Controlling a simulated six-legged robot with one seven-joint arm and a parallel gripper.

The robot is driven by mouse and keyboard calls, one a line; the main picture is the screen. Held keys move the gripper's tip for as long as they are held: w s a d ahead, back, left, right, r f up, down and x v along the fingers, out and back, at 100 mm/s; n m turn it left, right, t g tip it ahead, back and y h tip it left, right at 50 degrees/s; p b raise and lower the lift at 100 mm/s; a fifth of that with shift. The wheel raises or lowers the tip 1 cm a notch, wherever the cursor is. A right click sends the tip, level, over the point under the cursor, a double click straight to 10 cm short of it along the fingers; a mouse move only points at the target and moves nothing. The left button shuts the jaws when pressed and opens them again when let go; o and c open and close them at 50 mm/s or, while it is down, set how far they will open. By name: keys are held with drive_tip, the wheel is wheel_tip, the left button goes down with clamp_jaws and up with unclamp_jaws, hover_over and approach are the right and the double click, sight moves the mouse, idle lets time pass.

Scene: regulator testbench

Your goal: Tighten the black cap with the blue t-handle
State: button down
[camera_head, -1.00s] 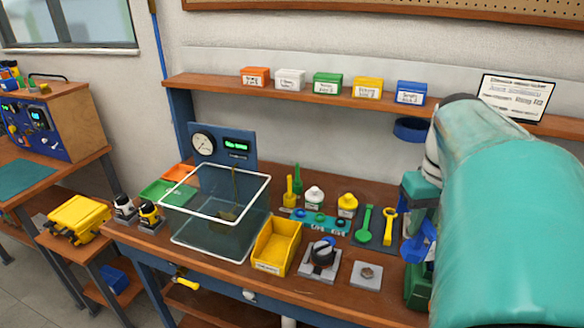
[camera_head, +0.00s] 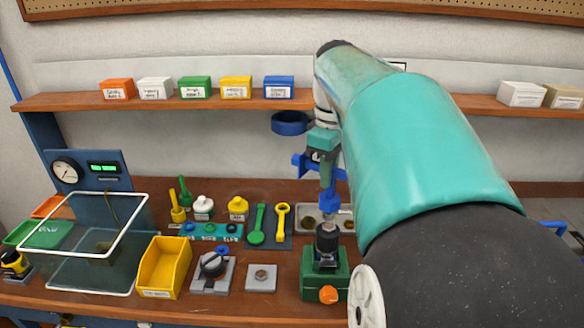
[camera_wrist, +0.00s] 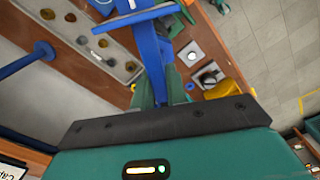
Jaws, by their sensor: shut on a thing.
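My gripper (camera_head: 323,152) is shut on the blue t-handle (camera_head: 329,201), with the tool's shaft pointing down. The t-handle also shows in the wrist view (camera_wrist: 150,60), its crossbar in front of the gripper's dark edge. The black cap (camera_head: 327,240) sits upright on top of a green block-like fixture (camera_head: 338,284) near the bench's front edge. The tool's lower end is right above the cap; I cannot tell whether they touch.
A grey plate with a nut (camera_head: 262,279), a grey block with a black knob (camera_head: 211,272) and a yellow bin (camera_head: 165,265) stand left of the fixture. A blue ring (camera_head: 291,122) hangs under the shelf (camera_head: 230,101).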

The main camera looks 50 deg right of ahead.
sight(329, 199)
drive_tip(key=shift+d+f, duration=0.15)
drive_tip(key=shift+d, duration=0.6)
drive_tip(key=shift+a+f, duration=0.4)
drive_tip(key=shift+a, duration=0.1)
drive_tip(key=shift+d+f, duration=0.25)
drive_tip(key=shift+f, duration=0.15)
drive_tip(key=shift+a+f, duration=0.25)
drive_tip(key=shift+f, duration=0.45)
drive_tip(key=shift+d+f, duration=0.15)
drive_tip(key=shift+f, duration=1.1)
drive_tip(key=shift+f, duration=0.8)
